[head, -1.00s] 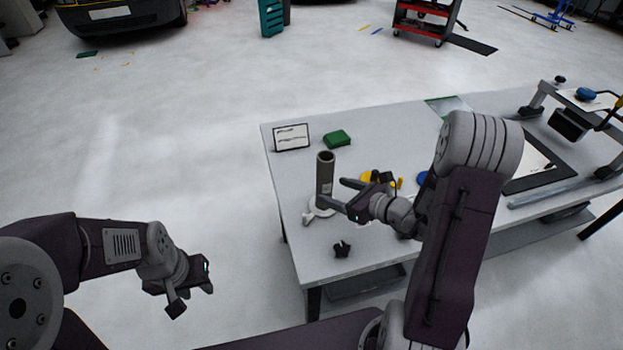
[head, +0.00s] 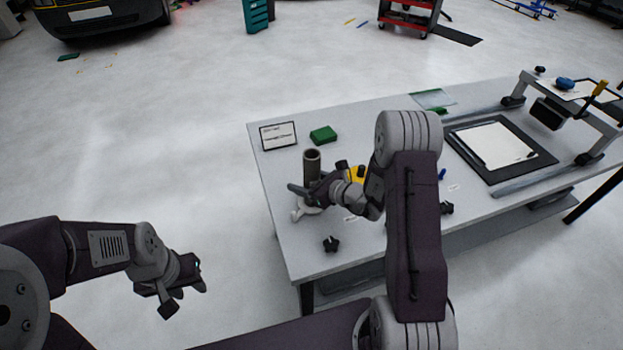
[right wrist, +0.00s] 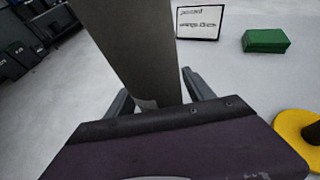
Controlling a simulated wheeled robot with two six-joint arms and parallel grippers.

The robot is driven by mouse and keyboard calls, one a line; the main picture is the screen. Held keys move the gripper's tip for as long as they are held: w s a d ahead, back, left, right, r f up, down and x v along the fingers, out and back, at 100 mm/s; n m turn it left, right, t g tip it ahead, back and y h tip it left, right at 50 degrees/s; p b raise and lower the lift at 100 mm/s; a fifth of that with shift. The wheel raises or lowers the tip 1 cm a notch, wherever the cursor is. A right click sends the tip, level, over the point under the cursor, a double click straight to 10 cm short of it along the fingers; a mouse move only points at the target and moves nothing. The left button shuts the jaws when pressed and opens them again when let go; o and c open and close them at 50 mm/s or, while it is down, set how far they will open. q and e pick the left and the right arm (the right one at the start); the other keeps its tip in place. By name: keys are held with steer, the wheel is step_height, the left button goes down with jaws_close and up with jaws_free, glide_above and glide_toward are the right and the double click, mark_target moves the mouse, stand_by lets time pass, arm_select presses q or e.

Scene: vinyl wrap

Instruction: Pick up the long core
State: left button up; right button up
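The long core (head: 312,163) is a grey upright tube on the near left part of the table, at a white stand (head: 298,213). My right gripper (head: 315,182) is low at the core, with a finger on either side of it. In the right wrist view the core (right wrist: 140,45) rises between the two spread fingers, with narrow gaps at its sides. The core's lower end is hidden behind the gripper. My left gripper (head: 188,300) is open and empty, off the table's left side.
A sign (head: 279,136) and a green block (head: 323,134) stand behind the core. A yellow item (head: 357,174) sits to the right of my right gripper. A black knob (head: 331,244) lies near the front edge. A press frame (head: 552,112) is at the far right.

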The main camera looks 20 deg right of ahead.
mark_target(307, 169)
steer(key=c, duration=1.1)
steer(key=d+r, duration=0.3)
steer(key=d, duration=0.1)
steer(key=w+d+r, duration=0.1)
steer(key=d+r, duration=0.2)
steer(key=r, duration=0.1)
steer(key=d+r, duration=0.4)
steer(key=shift+w+d, duration=0.3)
steer(key=shift+d, duration=0.05)
